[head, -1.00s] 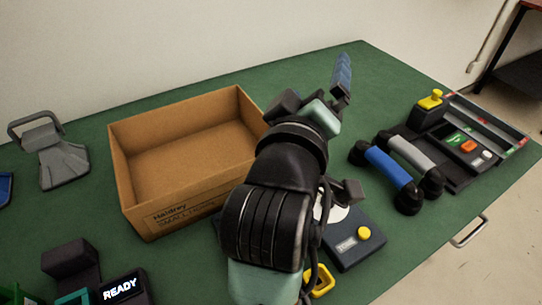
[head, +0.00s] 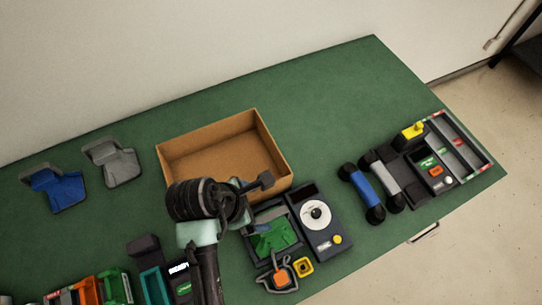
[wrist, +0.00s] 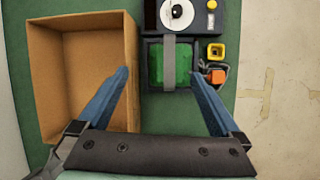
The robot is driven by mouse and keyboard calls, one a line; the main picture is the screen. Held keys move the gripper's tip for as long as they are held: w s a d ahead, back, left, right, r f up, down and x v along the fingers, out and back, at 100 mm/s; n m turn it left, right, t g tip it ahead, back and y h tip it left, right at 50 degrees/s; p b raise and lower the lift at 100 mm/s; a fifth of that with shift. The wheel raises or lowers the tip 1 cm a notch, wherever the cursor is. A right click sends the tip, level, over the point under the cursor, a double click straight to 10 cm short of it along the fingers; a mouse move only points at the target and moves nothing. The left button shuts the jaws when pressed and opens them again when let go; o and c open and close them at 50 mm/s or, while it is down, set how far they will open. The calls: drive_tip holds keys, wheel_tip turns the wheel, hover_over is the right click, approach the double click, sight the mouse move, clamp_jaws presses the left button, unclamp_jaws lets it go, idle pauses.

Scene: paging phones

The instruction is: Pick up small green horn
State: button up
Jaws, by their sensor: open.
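The small green horn (head: 275,237) lies in a dark square tray (head: 287,257), right of my gripper in the head view. In the wrist view the green horn (wrist: 155,66) shows from above with a grey strip, perhaps its handle, across it. The left finger overlaps the cardboard box's edge. In the head view my arm hides part of the tray.
The open, empty cardboard box (head: 258,122) stands behind. A dark unit with a white disc (head: 315,214) adjoins the tray. A yellow square piece (head: 303,266) and an orange piece (head: 281,277) lie in front. Grey (head: 112,163) and blue (head: 55,187) horns stand left. Handsets (head: 362,188) lie right.

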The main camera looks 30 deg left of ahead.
sight(269, 219)
drive_tip(key=shift+s+d+r+n+g+h+p, duration=0.15)
drive_tip(key=shift+s+r+n+p, duration=0.15)
drive_tip(key=shift+s, duration=0.15)
drive_tip(key=shift+s+d+r+n+g+h+p, duration=0.15)
drive_tip(key=shift+s+n+p, duration=0.1)
drive_tip(key=shift+s, duration=0.15)
drive_tip(key=shift+f, duration=0.4)
drive_tip(key=x, duration=0.6)
drive_tip(key=shift+w+d+f+p, duration=0.1)
drive_tip(key=shift+f+p, duration=0.2)
drive_tip(key=shift+w+p+x, duration=0.15)
drive_tip(key=shift+p+x, duration=0.15)
drive_tip(key=shift+x, duration=1.1)
drive_tip(key=shift+w+p+x, duration=0.1)
drive_tip(key=shift+p+x, duration=0.15)
drive_tip(key=shift+x, duration=1.2)
drive_tip(key=shift+r, duration=0.1)
clamp_jaws()
